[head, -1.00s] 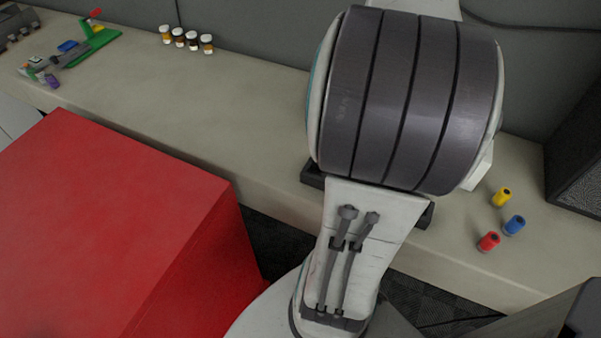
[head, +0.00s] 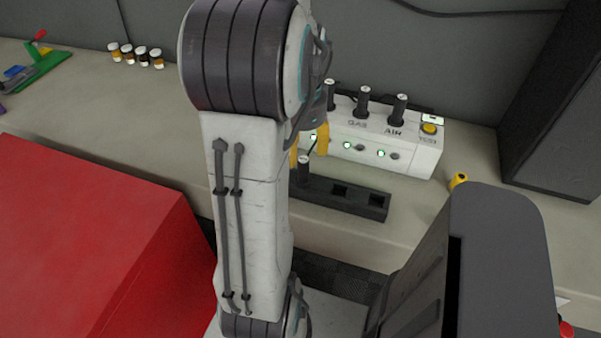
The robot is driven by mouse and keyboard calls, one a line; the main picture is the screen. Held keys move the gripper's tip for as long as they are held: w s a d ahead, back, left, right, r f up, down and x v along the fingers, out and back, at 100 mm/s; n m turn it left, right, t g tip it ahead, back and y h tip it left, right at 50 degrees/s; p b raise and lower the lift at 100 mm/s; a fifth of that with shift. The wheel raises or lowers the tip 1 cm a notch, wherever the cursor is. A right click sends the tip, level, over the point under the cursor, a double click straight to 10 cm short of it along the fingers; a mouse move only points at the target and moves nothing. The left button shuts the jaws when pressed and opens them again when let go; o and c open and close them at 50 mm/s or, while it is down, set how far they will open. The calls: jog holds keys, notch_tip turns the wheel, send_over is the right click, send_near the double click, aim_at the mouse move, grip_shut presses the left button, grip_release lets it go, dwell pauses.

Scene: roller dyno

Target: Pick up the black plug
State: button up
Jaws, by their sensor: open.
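Several black plugs show in the head view. Three stand upright on the white box marked GAS and AIR: a left black plug (head: 330,95), a middle black plug (head: 363,101) and a right black plug (head: 398,109). Another black plug (head: 304,170) stands in the left part of a black holder (head: 362,206) in front of the box. My gripper (head: 309,147) shows only as two yellow fingers, open, just above and around the top of the holder's plug. My arm hides the rest of the gripper. I cannot tell whether the fingers touch the plug.
The holder has two empty square sockets to the right. A yellow cylinder (head: 459,181) stands on the bench right of the white box (head: 425,150). A dark speaker-like box (head: 556,110) is at the right. A red block (head: 90,240) fills the left front. Small jars (head: 141,54) stand far left.

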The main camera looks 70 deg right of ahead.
aim_at(304, 159)
jog(key=shift+s+f, duration=0.15)
jog(key=shift+f, duration=2.35)
jog(key=shift+c, duration=0.2)
jog(key=c, duration=1)
